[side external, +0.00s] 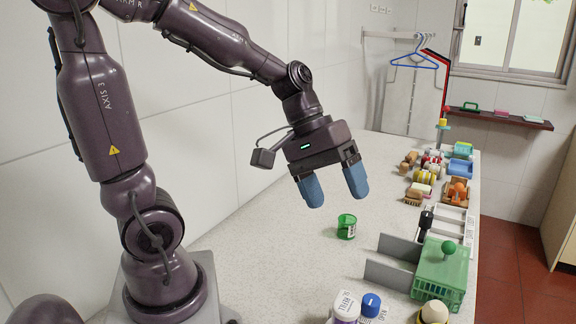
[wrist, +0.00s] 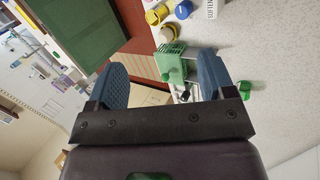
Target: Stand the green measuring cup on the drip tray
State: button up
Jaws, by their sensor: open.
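I cannot tell for sure which thing is the drip tray; a low white frame (side external: 462,213) lies near the counter's right edge.
A green crate (side external: 441,277) with a green knob and grey upright panels (side external: 391,275) stand right of the cup. Blue-capped (side external: 370,304) and white-capped (side external: 346,304) bottles stand in front. The counter left of the cup is clear.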

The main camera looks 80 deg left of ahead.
jog(key=s+r+m+t+y, duration=0.1)
jog(key=s+r+m+y, duration=0.2)
jog(key=s+m, duration=0.3)
jog(key=shift+s+r+m+t+y, duration=0.3)
jog(key=shift+r+m+t+y, duration=0.15)
jog(key=shift+y, duration=0.25)
jog(key=shift+o, duration=0.5)
jog(key=shift+s+a+r+m+y, duration=0.2)
jog(key=shift+s+m+y, duration=0.1)
jog(key=shift+m, duration=0.15)
